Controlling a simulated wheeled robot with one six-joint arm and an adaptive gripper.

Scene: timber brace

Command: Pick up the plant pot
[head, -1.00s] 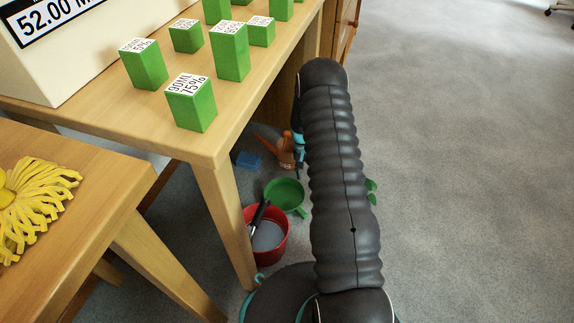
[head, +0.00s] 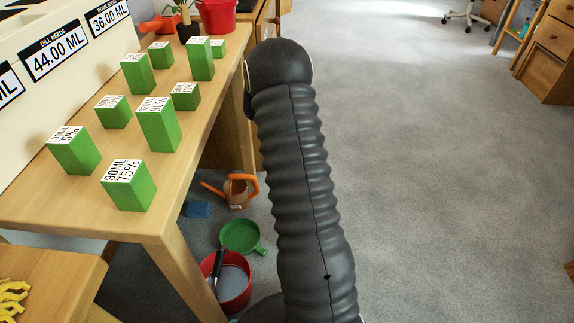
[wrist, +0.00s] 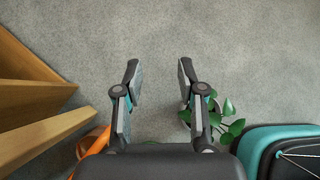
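My gripper (wrist: 158,72) is open and empty in the wrist view, with its fingers spread over grey carpet. A leafy green plant (wrist: 230,128) is just beside and behind the right finger. A small pale patch beside that finger may be its pot, but the finger covers most of it. In the head view my dark ribbed arm hides my gripper and that floor plant. Another plant stands in a dark pot (head: 188,30) at the far end of the wooden table (head: 190,225), with a red pot (head: 217,17) next to it.
An orange-handled watering can (head: 238,190), blue block (head: 197,209), green pan (head: 240,236) and red bucket (head: 232,288) are on the floor by the table. Several green labelled blocks (head: 158,125) stand on the table. The carpet (head: 430,180) to the right is clear.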

